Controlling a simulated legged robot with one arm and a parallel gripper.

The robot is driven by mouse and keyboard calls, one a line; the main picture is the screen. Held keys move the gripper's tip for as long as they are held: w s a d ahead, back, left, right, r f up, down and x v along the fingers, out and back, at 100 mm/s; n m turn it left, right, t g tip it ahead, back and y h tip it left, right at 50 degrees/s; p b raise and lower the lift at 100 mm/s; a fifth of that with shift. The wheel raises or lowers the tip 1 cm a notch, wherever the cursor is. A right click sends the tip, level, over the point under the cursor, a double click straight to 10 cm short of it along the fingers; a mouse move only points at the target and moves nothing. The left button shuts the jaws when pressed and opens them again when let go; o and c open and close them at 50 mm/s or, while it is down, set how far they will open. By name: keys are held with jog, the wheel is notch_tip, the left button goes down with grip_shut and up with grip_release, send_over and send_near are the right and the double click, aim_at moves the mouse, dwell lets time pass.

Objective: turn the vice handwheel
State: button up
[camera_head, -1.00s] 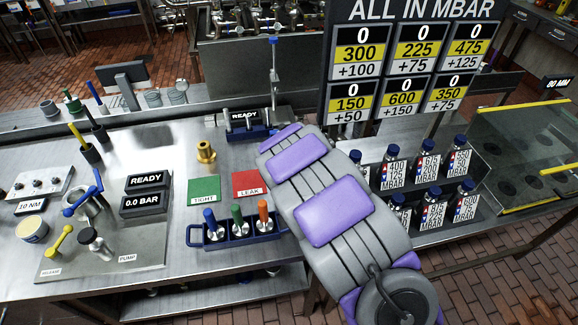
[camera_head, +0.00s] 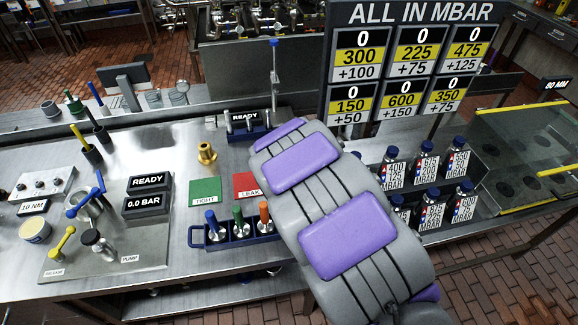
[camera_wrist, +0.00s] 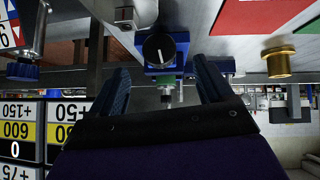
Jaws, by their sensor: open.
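In the wrist view, a round black knob (camera_wrist: 158,47) with a white mark sits on a blue block (camera_wrist: 181,47). It looks like the vice handwheel on its vice. A green and black part points down from the block. My gripper (camera_wrist: 162,74) is open, one finger on each side below the block. The knob lies between the fingers' lines, near their tips. No contact shows. In the head view my own arm covers this spot, so the knob and my fingers are hidden there.
A brass fitting (camera_head: 207,153) stands left of my arm, near a green plate (camera_head: 205,190) and a red plate (camera_head: 247,184). A blue rack (camera_head: 237,234) of colored-handled tools is close to the arm. Bottles (camera_head: 428,165) and a pressure board (camera_head: 400,65) stand right.

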jog(key=p+v, duration=0.1)
jog(key=v, duration=0.9)
jog(key=shift+s, duration=0.1)
